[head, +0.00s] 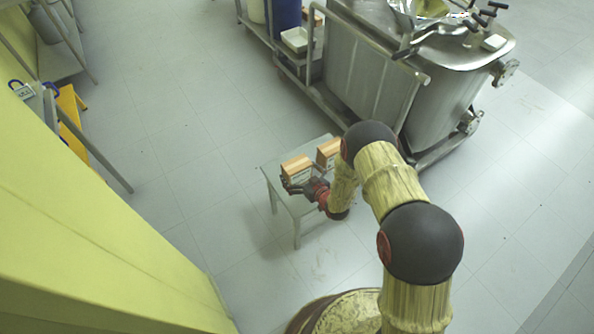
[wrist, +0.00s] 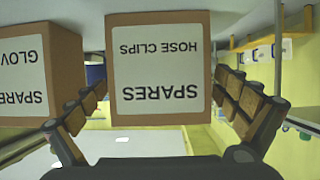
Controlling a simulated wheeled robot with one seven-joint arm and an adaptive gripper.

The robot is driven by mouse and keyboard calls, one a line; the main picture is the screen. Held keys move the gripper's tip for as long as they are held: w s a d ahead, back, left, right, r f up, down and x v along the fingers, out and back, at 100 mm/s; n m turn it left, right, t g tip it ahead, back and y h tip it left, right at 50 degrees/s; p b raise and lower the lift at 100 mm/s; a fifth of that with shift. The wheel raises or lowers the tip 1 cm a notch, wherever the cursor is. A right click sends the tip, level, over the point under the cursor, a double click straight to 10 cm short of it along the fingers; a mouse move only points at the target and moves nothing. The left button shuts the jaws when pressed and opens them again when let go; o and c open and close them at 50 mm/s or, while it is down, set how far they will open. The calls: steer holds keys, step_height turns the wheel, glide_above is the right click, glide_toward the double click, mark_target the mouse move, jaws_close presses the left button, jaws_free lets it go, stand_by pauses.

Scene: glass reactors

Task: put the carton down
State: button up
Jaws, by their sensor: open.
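The hose clips carton (head: 297,168), brown with a white label reading SPARES HOSE CLIPS, appears to rest on a small grey table (head: 272,179). In the wrist view the carton (wrist: 158,70) is upside down in the picture, between my two fingers. My gripper (head: 303,187) is open, one finger on each side of the carton, with visible gaps beside it. The carton's far side is hidden.
A second carton (head: 328,152), with a label starting SPARES GLOV, stands close beside it; it also shows in the wrist view (wrist: 40,75). A large steel vessel (head: 440,100) and trolley stand behind. A yellow wall (head: 90,240) is at left. Open floor lies between.

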steer(key=p+v, duration=0.3)
steer(key=v, duration=0.7)
steer(key=w+d+r+h, duration=0.2)
steer(key=w+d+r, duration=0.15)
steer(key=r, duration=0.45)
steer(key=w+d+r+h, duration=0.1)
steer(key=w+d+r, duration=0.1)
steer(key=w+r, duration=0.4)
steer(key=s+d+r+m+g+h, duration=0.1)
steer(key=s+d+r+h, duration=0.15)
steer(key=r, duration=0.65)
steer(key=s+d+r+m+g+h, duration=0.1)
steer(key=s+d+r+m, duration=0.2)
steer(key=r, duration=0.7)
steer(key=s+d+r+m+g+h, duration=0.15)
steer(key=s+d+r, duration=0.25)
steer(key=s+r, duration=0.95)
steer(key=s+r+g, duration=0.2)
steer(key=s, duration=1.7)
steer(key=shift+s+a+r+m+y, duration=0.2)
steer(key=shift+s+a+m+y, duration=0.15)
steer(key=shift+a+m+y, duration=0.1)
